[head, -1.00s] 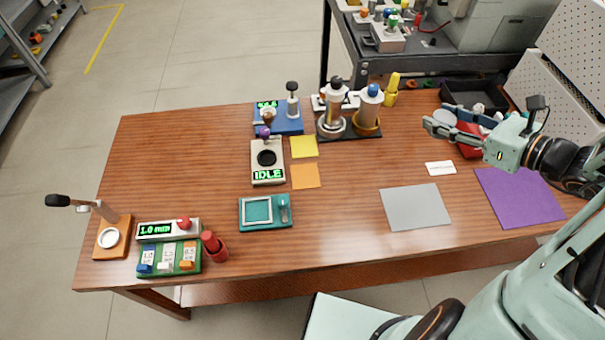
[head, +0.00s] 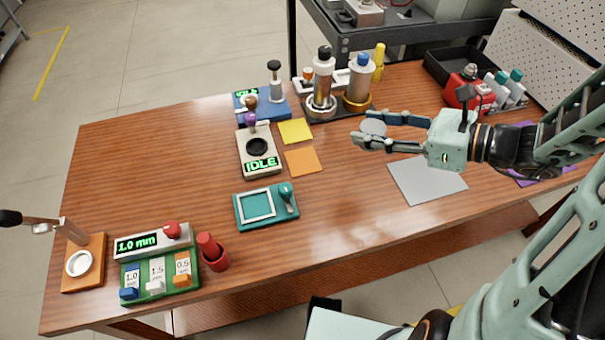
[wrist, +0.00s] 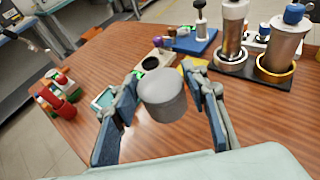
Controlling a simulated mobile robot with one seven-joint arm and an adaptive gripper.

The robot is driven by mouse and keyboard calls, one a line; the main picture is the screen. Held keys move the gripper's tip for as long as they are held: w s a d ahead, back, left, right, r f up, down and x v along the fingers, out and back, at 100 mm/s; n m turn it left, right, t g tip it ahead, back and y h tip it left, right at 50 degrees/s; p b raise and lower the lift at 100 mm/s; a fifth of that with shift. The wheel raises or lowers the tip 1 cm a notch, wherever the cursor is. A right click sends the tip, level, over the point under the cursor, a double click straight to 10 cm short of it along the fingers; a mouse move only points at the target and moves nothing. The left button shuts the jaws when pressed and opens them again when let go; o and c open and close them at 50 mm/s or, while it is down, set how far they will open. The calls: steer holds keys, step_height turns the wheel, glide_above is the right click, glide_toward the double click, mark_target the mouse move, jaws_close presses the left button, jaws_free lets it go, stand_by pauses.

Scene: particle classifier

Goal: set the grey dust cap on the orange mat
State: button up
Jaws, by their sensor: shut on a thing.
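The grey dust cap (head: 374,127) is a round grey cup-like piece held at the tips of my gripper (head: 382,129). In the wrist view the dust cap (wrist: 163,97) sits between the two blue-padded fingers of my gripper (wrist: 162,105), which is shut on it. It is held above the wooden table, right of the mats. The orange mat (head: 303,161) lies flat and bare, to the left of my gripper, just in front of a yellow mat (head: 295,131). The orange mat cannot be made out in the wrist view.
Left of the orange mat stands the IDLE device (head: 258,166); a teal tray (head: 240,211) lies in front. Tall cylinders (head: 359,82) stand on a black base behind. A grey mat (head: 430,181) lies below my arm. The table between the orange mat and my gripper is clear.

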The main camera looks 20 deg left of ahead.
step_height(320, 180, down, 2)
steer(key=s+a+b, duration=0.1)
steer(key=s+a, duration=0.1)
steer(key=b, duration=0.4)
glide_above(303, 161)
steer(key=shift+n+g, duration=0.4)
steer(key=f, duration=0.8)
steer(key=shift+s+d+f, duration=0.25)
steer(key=shift+d+f, duration=0.1)
steer(key=shift+w+a+f, duration=0.15)
steer(key=shift+a+f, duration=0.1)
steer(key=shift+f, duration=0.1)
steer(key=shift+w+a+f+b, duration=0.15)
steer(key=shift+f+b, duration=0.7)
steer(key=shift+f, duration=0.85)
steer(key=shift+f, duration=0.15)
steer(key=o, duration=0.9)
steer(key=shift+o, duration=0.2)
